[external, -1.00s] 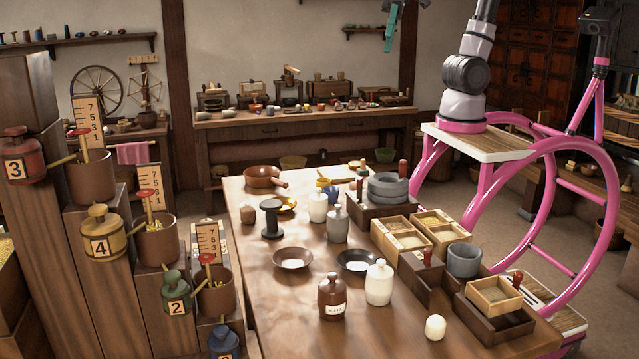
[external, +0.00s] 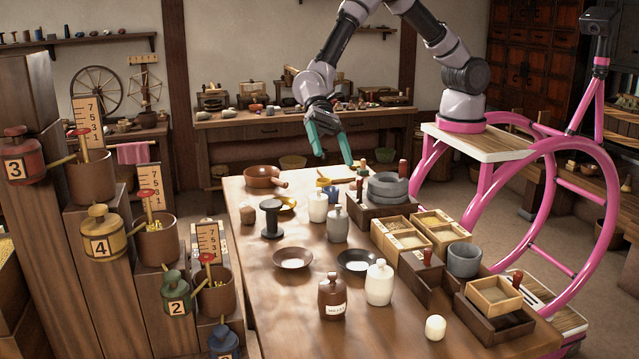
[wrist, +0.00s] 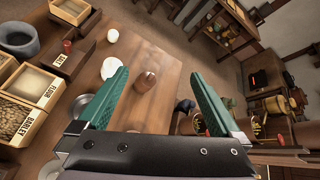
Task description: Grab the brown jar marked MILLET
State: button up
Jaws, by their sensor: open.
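The brown jar marked MILLET (external: 332,297) stands upright near the front of the wooden table, with a pale label low on its side. It also shows in the wrist view (wrist: 146,82), beyond and between my fingertips. My gripper (external: 334,164) is open and empty, with green fingers, in the air over the far end of the table. In the wrist view my gripper (wrist: 160,88) has its fingers spread wide. It is well apart from the jar.
A white jar (external: 379,283) stands just right of the brown jar. Two bowls, one brown (external: 293,258) and one dark (external: 357,262), lie behind it. A grey jar (external: 338,224) stands farther back. Grain boxes (external: 437,228) line the right side. The table's front left is clear.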

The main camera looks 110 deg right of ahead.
jog(key=w+a+f+m+y, duration=0.2)
jog(key=a+f+m, duration=0.2)
jog(key=f, duration=0.8)
jog(key=m+t, duration=0.2)
jog(key=m, duration=0.1)
send_near(332, 295)
jog(key=a+f, duration=0.1)
jog(key=a, duration=0.1)
jog(key=a+f, duration=0.4)
jog(key=shift+w+a+f, duration=0.2)
jog(key=shift+w+f, duration=0.05)
jog(key=shift+w, duration=0.1)
grip_shut()
